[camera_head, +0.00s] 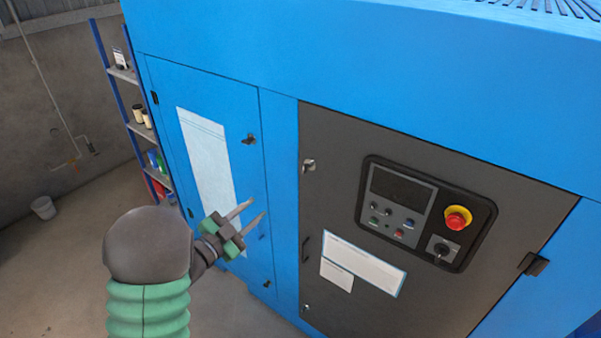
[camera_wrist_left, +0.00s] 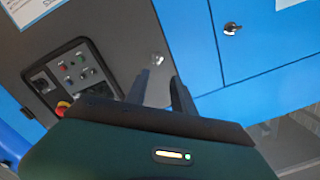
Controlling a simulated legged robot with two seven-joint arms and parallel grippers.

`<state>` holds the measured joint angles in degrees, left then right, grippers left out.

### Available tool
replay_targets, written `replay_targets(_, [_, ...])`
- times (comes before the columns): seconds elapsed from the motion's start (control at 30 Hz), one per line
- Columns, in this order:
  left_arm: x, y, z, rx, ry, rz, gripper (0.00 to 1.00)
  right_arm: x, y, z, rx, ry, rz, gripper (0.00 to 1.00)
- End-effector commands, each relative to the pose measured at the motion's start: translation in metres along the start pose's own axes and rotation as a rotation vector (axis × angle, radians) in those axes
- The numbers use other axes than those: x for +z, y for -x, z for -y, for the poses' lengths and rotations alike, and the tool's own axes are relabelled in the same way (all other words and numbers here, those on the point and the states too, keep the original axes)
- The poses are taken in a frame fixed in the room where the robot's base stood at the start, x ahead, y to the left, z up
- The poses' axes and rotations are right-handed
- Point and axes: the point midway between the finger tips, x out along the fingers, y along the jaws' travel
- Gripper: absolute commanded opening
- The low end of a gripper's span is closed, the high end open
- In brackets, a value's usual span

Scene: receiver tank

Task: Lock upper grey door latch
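The grey door (camera_head: 340,200) of the blue cabinet looks closed. Its upper latch (camera_head: 309,165), a small metallic piece, sits near the door's top left edge; I cannot tell its exact turn. In the left wrist view a latch on the grey door (camera_wrist_left: 157,59), seemingly this one, shows just past my fingertips. My left gripper (camera_head: 257,207) is open and empty, in front of the blue door, left of and lower than the upper latch in the head view. Its two fingers (camera_wrist_left: 158,88) are spread apart in the wrist view. My right gripper is not in view.
The grey door carries a control panel (camera_head: 424,212) with a red emergency stop (camera_head: 457,218), labels (camera_head: 363,265) and a lower latch (camera_head: 306,308). The blue door (camera_head: 180,100) has its own latch (camera_head: 249,139). Shelves (camera_head: 133,100) and a bucket (camera_head: 43,207) stand at left.

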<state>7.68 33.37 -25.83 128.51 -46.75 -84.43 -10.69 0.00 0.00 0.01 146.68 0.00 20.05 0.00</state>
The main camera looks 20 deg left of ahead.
Motion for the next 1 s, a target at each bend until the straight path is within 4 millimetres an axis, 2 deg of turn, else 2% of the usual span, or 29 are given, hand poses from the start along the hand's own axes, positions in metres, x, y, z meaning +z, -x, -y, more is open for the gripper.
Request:
replay_targets(0.27, [0.0,0.001,0.0,0.0,0.001,0.0,0.3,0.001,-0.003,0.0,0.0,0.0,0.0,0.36])
replay_targets(0.37, [0.002,0.008,0.0,-0.002,0.0,0.001,0.3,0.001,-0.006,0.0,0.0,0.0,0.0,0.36])
replay_targets(0.47, [0.003,0.027,-0.001,-0.004,0.0,0.002,0.3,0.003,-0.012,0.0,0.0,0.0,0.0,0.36])
replay_targets(0.8, [0.005,0.126,0.0,-0.006,0.001,0.003,0.3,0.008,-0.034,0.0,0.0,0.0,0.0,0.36])
replay_targets(0.9, [0.005,0.147,0.0,-0.004,0.002,0.003,0.3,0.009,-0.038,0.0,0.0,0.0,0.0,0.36])
replay_targets(1.0, [0.004,0.16,0.0,-0.003,0.002,0.002,0.3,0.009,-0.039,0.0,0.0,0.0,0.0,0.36])
